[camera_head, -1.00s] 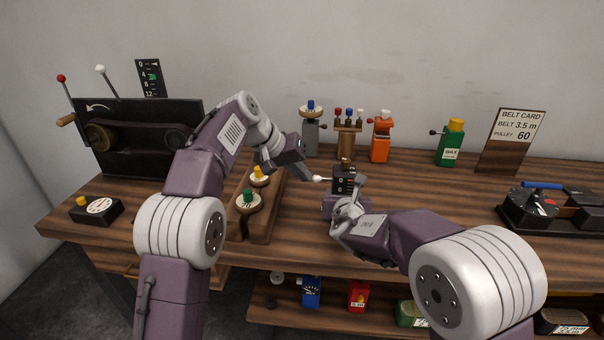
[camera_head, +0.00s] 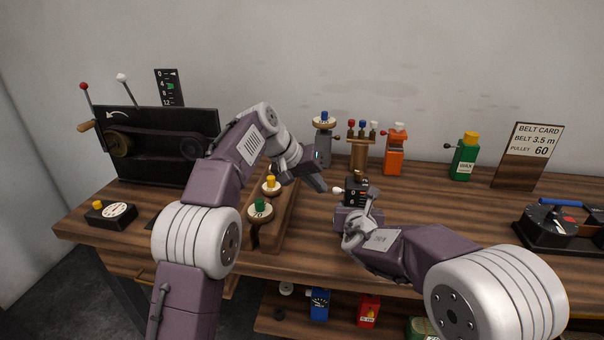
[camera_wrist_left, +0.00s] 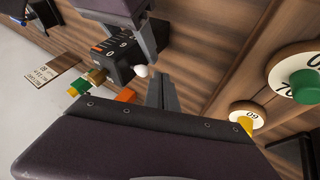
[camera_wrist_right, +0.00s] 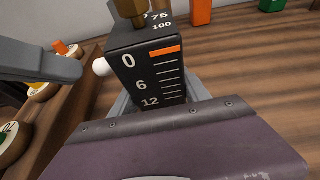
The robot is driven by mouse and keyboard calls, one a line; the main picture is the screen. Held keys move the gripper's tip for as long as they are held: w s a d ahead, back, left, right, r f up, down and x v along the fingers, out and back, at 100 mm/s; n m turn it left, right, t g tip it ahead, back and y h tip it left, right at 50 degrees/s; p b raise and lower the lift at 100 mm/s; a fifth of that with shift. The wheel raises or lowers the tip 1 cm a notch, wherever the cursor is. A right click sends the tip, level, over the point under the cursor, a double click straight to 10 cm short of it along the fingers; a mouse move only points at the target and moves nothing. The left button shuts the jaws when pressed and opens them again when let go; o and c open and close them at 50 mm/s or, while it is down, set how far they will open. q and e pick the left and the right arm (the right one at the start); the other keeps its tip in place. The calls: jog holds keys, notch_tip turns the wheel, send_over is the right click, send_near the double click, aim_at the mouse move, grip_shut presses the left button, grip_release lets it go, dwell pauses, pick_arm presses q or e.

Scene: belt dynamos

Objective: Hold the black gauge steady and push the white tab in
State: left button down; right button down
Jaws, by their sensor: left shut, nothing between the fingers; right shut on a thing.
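The black gauge (camera_head: 357,190) is upright above the bench, held in my right gripper (camera_head: 356,214), which is shut on its lower part. In the right wrist view, the gauge (camera_wrist_right: 148,66) shows a 0, 6, 12 scale with an orange bar (camera_wrist_right: 166,50) level with the 0. The white tab (camera_head: 338,190) sticks out of its left side and also shows in the right wrist view (camera_wrist_right: 101,67). My left gripper (camera_head: 323,186) is shut and empty, its tips just left of the tab with a small gap. It also shows in the left wrist view (camera_wrist_left: 162,92).
A wooden rack (camera_head: 286,222) with yellow- and green-knobbed dials lies below my left forearm. A post with coloured knobs (camera_head: 360,152), an orange bottle (camera_head: 395,152) and a green bottle (camera_head: 463,160) stand behind. The bench right of the gauge is clear up to a black device (camera_head: 552,226).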

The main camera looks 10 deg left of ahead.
jog(key=shift+f, duration=0.1)
jog(key=shift+c, duration=2.2)
grip_release()
pick_arm(q)
jog(key=a+f+v, duration=0.1)
jog(key=v, duration=1)
jog(key=shift+a, duration=0.45)
jog(key=shift+w+r, duration=0.1)
jog(key=shift+w, duration=0.05)
